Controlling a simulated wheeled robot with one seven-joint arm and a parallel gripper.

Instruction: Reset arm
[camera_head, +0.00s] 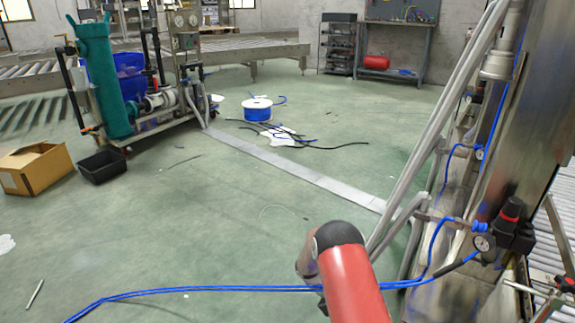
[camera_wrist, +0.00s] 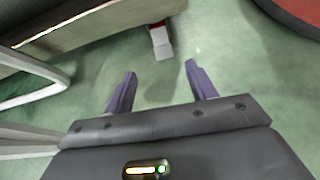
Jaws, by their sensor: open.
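My gripper (camera_wrist: 160,80) shows in the wrist view with its two purple fingers spread wide apart. Nothing is between the fingers, and green floor shows beyond them. In the head view my red arm link with a dark rounded joint rises at the bottom centre. My gripper is not clearly visible in that view.
A metal machine (camera_head: 535,110) with pipes and blue hoses stands close on the right. A blue hose (camera_head: 210,290) crosses low in front. The middle floor is mostly clear.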

